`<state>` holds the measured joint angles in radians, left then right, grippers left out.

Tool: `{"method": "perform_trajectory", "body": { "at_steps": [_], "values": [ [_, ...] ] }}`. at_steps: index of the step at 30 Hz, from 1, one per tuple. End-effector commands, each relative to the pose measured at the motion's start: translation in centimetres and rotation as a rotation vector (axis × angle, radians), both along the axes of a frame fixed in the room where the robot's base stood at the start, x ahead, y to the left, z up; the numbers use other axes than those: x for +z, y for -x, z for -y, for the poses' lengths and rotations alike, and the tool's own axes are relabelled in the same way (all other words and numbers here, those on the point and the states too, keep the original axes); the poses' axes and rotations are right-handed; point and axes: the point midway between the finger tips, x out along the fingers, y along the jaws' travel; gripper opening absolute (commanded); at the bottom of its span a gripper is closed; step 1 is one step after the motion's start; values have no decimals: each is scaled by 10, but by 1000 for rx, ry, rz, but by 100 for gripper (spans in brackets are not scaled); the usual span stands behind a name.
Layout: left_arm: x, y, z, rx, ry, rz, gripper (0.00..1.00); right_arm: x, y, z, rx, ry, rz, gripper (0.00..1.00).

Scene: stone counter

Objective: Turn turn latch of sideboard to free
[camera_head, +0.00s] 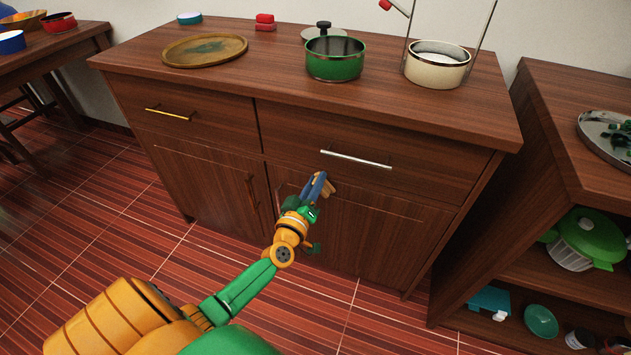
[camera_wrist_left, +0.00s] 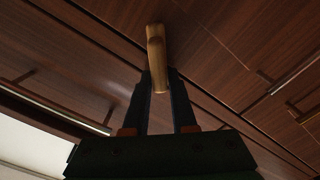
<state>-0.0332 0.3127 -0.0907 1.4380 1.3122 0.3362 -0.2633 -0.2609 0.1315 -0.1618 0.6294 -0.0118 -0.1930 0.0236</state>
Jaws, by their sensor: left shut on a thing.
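The sideboard (camera_head: 215,155) is dark brown wood with two drawers above two doors. The turn latch (camera_head: 329,188) is a small light-wood piece near the top of the right door, mostly hidden behind my gripper. My left gripper (camera_head: 319,187) reaches it from the front. In the left wrist view, the tan latch (camera_wrist_left: 156,45) sticks out from the wood front, and its end lies between the two dark fingers of my left gripper (camera_wrist_left: 161,85), which are shut on it. My right gripper is not in view.
The left drawer has a gold handle (camera_head: 168,114), the right drawer a silver one (camera_head: 356,160) just above my gripper. A green pot (camera_head: 334,67), a cream pot (camera_head: 437,72) and a wooden tray (camera_head: 204,51) stand on top. An open shelf unit (camera_head: 560,140) stands close at right.

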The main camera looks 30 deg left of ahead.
Motion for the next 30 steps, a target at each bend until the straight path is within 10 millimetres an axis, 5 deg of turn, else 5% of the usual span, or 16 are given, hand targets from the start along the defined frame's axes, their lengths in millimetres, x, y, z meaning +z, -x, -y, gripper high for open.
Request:
{"method": "perform_trajectory", "body": {
  "at_steps": [30],
  "values": [
    [-1,0,0,0,785,187,0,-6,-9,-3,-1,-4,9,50]
  ]
}}
